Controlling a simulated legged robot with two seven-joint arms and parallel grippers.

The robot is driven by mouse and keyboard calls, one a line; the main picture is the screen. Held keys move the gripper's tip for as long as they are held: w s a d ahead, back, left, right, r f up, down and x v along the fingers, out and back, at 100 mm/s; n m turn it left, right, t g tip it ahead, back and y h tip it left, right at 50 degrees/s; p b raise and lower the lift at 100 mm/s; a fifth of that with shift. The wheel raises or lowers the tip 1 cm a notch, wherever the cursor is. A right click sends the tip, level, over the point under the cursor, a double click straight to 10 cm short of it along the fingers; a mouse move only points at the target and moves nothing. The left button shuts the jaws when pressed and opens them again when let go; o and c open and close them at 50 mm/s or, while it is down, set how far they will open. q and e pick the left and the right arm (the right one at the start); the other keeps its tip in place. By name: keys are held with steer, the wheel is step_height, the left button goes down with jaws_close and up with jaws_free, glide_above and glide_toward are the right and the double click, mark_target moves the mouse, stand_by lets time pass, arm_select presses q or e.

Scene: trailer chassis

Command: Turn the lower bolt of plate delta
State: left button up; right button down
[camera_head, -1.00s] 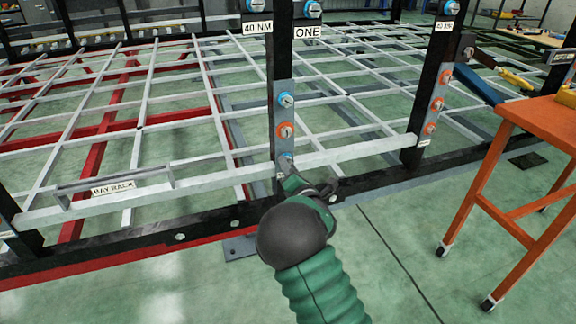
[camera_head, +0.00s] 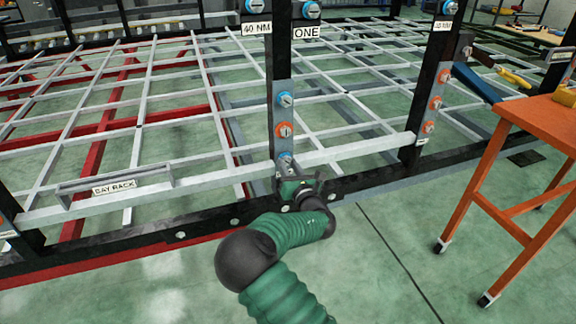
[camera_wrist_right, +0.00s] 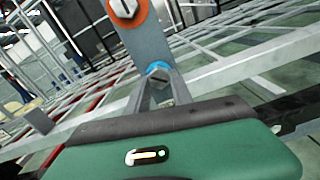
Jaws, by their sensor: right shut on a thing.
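A grey plate (camera_head: 284,108) is on the black post under the ONE sign, with a blue upper bolt (camera_head: 286,99), an orange middle bolt (camera_head: 285,130) and a blue lower bolt (camera_head: 286,157). No name for this plate is readable, so I cannot tell whether it is delta. My right gripper (camera_head: 287,174) is at the lower bolt from below. In the right wrist view its two fingers (camera_wrist_right: 158,92) close in on the lower bolt (camera_wrist_right: 159,70) and grip it; the orange bolt (camera_wrist_right: 124,8) is above. My left gripper is out of view.
A second plate (camera_head: 435,108) with several bolts is on the post to the right. A white rail (camera_head: 350,153) crosses beside the lower bolt. An orange table (camera_head: 545,120) on casters stands at the right. The floor in front is clear.

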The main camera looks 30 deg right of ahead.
steer(key=shift+w+a, duration=0.1)
steer(key=shift+a, duration=0.05)
steer(key=c, duration=1.5)
jaws_free()
steer(key=o, duration=0.4)
steer(key=shift+w+f, duration=0.1)
steer(key=shift+f, duration=0.1)
steer(key=shift+r, duration=0.1)
steer(key=shift+s, duration=0.35)
steer(key=p+v, duration=0.5)
steer(key=v, duration=1.1)
steer(key=shift+s, duration=0.2)
